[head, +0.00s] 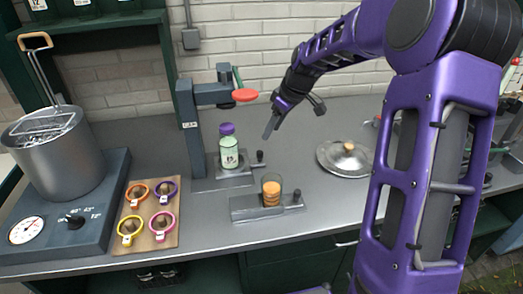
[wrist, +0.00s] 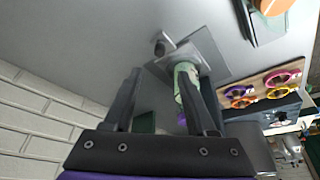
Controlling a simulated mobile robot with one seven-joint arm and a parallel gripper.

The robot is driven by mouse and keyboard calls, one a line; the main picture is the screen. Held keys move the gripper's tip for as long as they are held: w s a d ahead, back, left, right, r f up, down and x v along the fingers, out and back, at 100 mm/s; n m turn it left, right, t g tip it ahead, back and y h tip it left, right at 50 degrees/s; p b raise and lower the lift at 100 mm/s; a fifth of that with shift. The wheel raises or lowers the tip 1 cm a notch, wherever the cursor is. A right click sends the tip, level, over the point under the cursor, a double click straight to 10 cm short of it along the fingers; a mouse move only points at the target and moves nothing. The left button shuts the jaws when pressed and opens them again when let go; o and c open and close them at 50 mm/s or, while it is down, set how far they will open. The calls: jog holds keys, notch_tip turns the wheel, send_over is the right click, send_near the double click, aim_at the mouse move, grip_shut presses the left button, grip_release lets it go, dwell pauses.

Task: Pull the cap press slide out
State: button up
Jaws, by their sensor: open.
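The cap press (head: 192,128) is a dark grey column on the counter with a red-tipped lever. Its slide (head: 236,172) is a flat grey plate at the foot, with a dark knob (head: 260,157) at its right end. A pale green bottle with a purple cap (head: 228,150) stands on the slide. My gripper (head: 294,120) is open and empty, above and to the right of the knob, apart from it. In the wrist view the knob (wrist: 160,47) lies beyond the fingertips, and the slide (wrist: 205,52) is behind it. The right finger partly hides the bottle (wrist: 184,72).
In front stands a second grey base (head: 245,208) with a glass of orange discs (head: 271,190). A metal lid (head: 345,158) lies to the right. A board with coloured rings (head: 150,240) and a steel pot (head: 55,155) are left. Bare counter lies between press and lid.

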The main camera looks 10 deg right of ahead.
aim_at(260, 152)
jog(key=x, duration=1)
jog(key=shift+w+a+f, duration=0.1)
jog(key=shift+f, duration=0.2)
grip_shut()
dwell(0.9)
